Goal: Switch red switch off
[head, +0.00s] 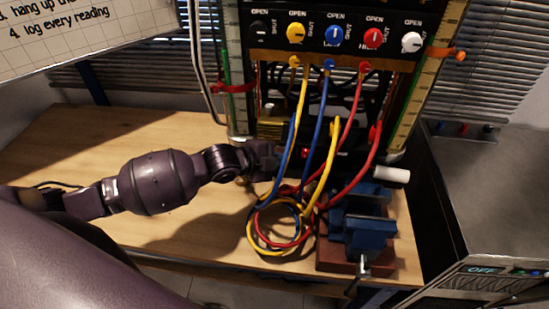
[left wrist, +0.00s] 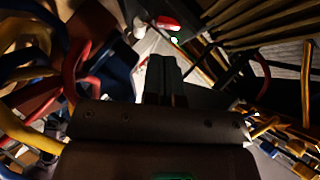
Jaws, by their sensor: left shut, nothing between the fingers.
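My left gripper (head: 276,152) reaches in from the left, low in front of the rig, beside the hanging hoses. In the left wrist view its fingers (left wrist: 163,68) are shut together and empty. A small red part (head: 305,153), perhaps the red switch, shows just right of the gripper, partly hidden behind the hoses. In the left wrist view a red piece (left wrist: 167,22) on a pale surface lies beyond the fingertips, apart from them, with a green light (left wrist: 174,40) beside it. I cannot tell its switch position. My right gripper is not in view.
Yellow, blue and red hoses (head: 327,115) hang from the knob panel (head: 342,17) and coil on the wooden table (head: 75,150). A blue vise (head: 362,235) stands at the table's right. A grey box (head: 490,215) with an OFF display is further right. The table's left is mostly clear.

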